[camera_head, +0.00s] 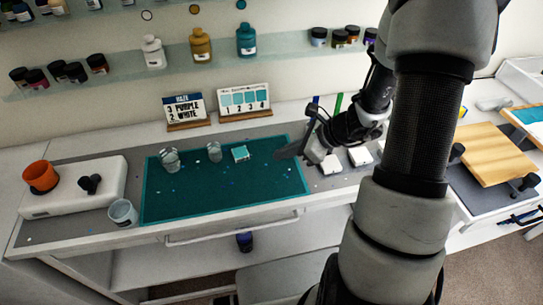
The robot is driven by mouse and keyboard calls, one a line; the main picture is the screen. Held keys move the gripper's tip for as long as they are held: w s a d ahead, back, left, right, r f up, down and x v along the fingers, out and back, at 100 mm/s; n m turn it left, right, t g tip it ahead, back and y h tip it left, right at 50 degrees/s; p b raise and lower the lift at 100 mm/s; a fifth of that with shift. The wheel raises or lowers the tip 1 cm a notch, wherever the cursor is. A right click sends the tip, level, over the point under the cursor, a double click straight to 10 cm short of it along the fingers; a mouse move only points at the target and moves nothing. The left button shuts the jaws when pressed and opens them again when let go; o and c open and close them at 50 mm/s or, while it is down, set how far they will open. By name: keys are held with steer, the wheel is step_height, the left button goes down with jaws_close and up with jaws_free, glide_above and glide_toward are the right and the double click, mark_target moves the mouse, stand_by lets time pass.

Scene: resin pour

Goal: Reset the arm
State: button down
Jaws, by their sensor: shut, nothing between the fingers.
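My gripper (284,153) is above the right part of the teal mat (225,195), pointing left, with its fingers together and nothing seen in them. My arm reaches in from the right and hides part of the bench behind it. Two clear cups, a left one (169,160) and a smaller right one (214,152), stand on the mat's back half. A small teal-and-white block (240,153) lies between the right cup and my gripper.
A white device (75,190) at left bears an orange cup (40,177). A clear cup (122,212) stands at the mat's left corner. Two sign cards, a left one (184,109) and a right one (243,101), stand behind. Bottles line the shelf (175,58). The mat's front is clear.

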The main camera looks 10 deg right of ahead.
steer(key=v, duration=0.5)
steer(key=s+a+r+n+g+h+p, duration=0.1)
steer(key=s+a+r+n, duration=0.4)
steer(key=r+n, duration=0.35)
steer(key=s+a+r+n+g+h+p, duration=0.1)
steer(key=s+a+r+n+h, duration=0.1)
steer(key=s+a+r+n, duration=0.45)
steer(key=s+d+r+n+t+h+p, duration=0.2)
steer(key=s+d+r+n+h, duration=0.2)
steer(key=d+r+n, duration=0.3)
step_height(320, 180, up, 4)
steer(key=s+n, duration=0.1)
steer(key=n, duration=0.1)
steer(key=shift+f+n, duration=0.15)
steer(key=shift+n, duration=0.25)
